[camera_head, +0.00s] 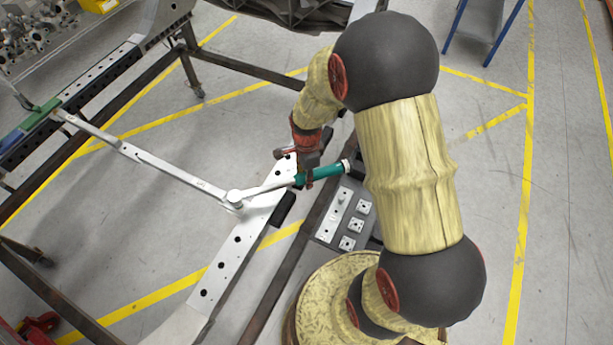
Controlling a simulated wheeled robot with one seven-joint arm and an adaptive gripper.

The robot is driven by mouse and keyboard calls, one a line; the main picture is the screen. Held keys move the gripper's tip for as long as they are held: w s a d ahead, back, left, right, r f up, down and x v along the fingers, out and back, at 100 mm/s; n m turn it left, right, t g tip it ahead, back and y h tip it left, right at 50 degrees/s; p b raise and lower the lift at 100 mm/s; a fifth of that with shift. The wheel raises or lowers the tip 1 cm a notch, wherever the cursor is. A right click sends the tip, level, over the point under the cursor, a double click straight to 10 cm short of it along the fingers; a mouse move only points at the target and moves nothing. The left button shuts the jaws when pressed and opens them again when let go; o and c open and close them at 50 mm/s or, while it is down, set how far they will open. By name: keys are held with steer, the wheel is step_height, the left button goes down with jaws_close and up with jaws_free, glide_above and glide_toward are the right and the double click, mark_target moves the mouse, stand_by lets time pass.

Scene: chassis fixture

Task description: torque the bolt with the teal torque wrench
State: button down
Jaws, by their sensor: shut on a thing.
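The teal torque wrench (329,172) has a teal handle and a thin silver shaft running left to a round head. My gripper (307,179) is shut on the teal handle near its shaft end. The wrench head (234,198) sits over the silver chassis rail, where the crossbar meets it. The bolt is not visible; the head covers that spot, and I cannot tell whether it is seated on a bolt.
The chassis rail (222,262) with several holes rests on a dark metal frame (276,284). A grey tray (341,215) with small square parts lies right of the rail. An engine-like part (36,32) is at top left. Open floor with yellow lines lies to the right.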

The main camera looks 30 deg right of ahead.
steer(key=shift+s, duration=0.35)
stand_by(0.3)
steer(key=shift+s+a+m+p, duration=0.15)
steer(key=shift+s+m+p, duration=0.15)
steer(key=shift+s+m, duration=0.1)
steer(key=shift+s+a, duration=0.1)
steer(key=shift+s, duration=0.25)
steer(key=shift+s+a+m, duration=0.1)
steer(key=shift+s+m, duration=0.2)
steer(key=shift+s+a+p, duration=0.1)
steer(key=shift+s+p, duration=0.2)
stand_by(0.6)
steer(key=shift+s+a+m, duration=0.15)
steer(key=shift+s+m, duration=0.25)
steer(key=shift+s, duration=0.05)
steer(key=shift+s+a+f, duration=0.1)
steer(key=shift+s+a, duration=0.1)
steer(key=shift+s, duration=0.1)
stand_by(0.3)
steer(key=shift+r+p, duration=1.15)
steer(key=shift+p, duration=0.05)
stand_by(0.5)
